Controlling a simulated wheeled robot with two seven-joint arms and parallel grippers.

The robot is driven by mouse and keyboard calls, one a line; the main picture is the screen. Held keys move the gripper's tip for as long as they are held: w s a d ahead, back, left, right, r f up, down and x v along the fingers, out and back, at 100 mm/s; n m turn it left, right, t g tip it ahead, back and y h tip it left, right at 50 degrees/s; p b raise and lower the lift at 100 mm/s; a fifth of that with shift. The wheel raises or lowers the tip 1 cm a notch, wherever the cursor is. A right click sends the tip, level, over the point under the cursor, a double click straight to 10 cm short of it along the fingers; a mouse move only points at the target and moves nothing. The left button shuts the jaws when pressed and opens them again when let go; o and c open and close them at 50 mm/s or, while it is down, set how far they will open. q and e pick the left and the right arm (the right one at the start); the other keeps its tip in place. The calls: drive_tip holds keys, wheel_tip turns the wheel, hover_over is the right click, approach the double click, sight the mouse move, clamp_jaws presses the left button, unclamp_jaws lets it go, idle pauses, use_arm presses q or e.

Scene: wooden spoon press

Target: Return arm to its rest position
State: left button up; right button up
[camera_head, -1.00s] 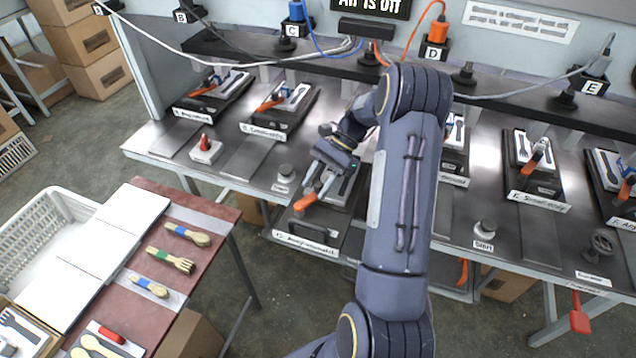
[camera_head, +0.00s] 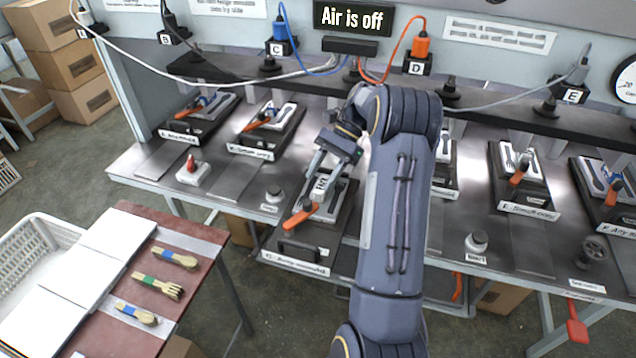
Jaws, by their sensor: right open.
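My right arm reaches in from the lower middle over the bench. Its gripper (camera_head: 318,172) is open, above the middle press station (camera_head: 300,247), which has an orange-handled clamp (camera_head: 301,215). The fingers are close to the clamp and its pale tip; I cannot tell whether they touch. My right forearm hides part of the bench to the right of this station. My left gripper is not in view.
More press stations with orange handles line the metal bench, such as one at the right (camera_head: 521,185). A sign (camera_head: 352,17) reads "Air is off". Painted wooden cutlery lies on a red-brown table (camera_head: 200,262) beside a white basket (camera_head: 30,262).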

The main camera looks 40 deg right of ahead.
idle(0.5)
drive_tip(key=s+a+r+n+t+h, duration=0.1)
drive_tip(key=s+a+r+n+h, duration=0.1)
drive_tip(key=s+a+r+n, duration=0.4)
drive_tip(key=s+a+r+n+t+h, duration=0.15)
drive_tip(key=a+r, duration=0.25)
drive_tip(key=a, duration=0.5)
drive_tip(key=s+a+f+n+t+h, duration=0.1)
drive_tip(key=s+a+f+n+t, duration=0.2)
drive_tip(key=s+a+n, duration=0.5)
drive_tip(key=s+a, duration=0.1)
drive_tip(key=s, duration=0.2)
drive_tip(key=shift+s+a+h, duration=0.15)
drive_tip(key=shift+h, duration=0.2)
drive_tip(key=shift+s+a+f+n+t, duration=0.1)
drive_tip(key=shift+f+n+t, duration=0.1)
drive_tip(key=shift+n+t, duration=0.05)
drive_tip(key=shift+c, duration=0.3)
